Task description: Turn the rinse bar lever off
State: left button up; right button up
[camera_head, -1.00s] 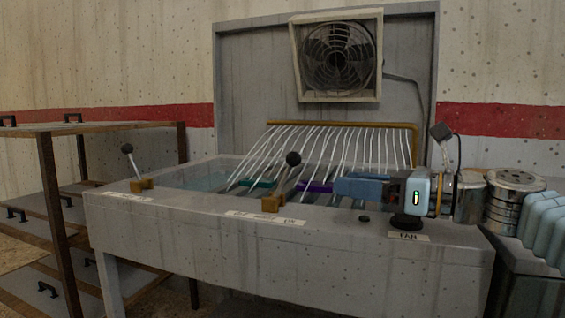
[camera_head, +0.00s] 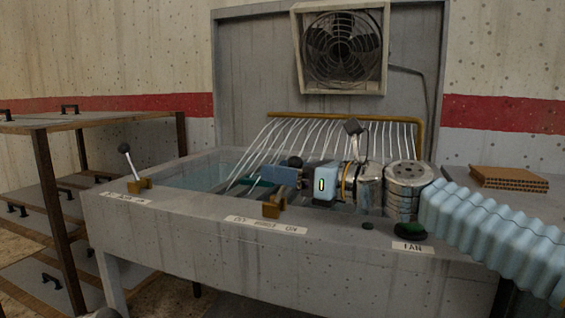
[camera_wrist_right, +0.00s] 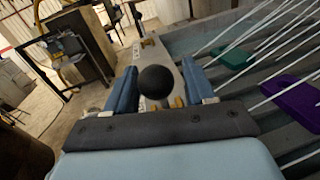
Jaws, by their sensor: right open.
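The middle lever, with a black ball knob (camera_head: 295,162) and a brass-coloured base (camera_head: 273,207), stands on the tank's front ledge behind a partly legible label (camera_head: 265,224) that seems to read "rinse on". My right gripper (camera_head: 278,174) reaches in from the right at knob height, its blue fingers open. In the right wrist view the black knob (camera_wrist_right: 157,82) shows between the two spread fingers (camera_wrist_right: 160,90); I cannot tell whether they touch it. The shaft is mostly hidden.
Another lever (camera_head: 125,149) stands at the tank's left end. A dark green button (camera_head: 410,230) sits above the "FAN" label (camera_head: 413,246). White spray tubes (camera_head: 330,135) slope behind my gripper. A green piece (camera_wrist_right: 232,60) and a purple piece (camera_wrist_right: 292,102) lie in the tank.

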jog(key=shift+w+a, duration=0.15)
jog(key=shift+a, duration=0.1)
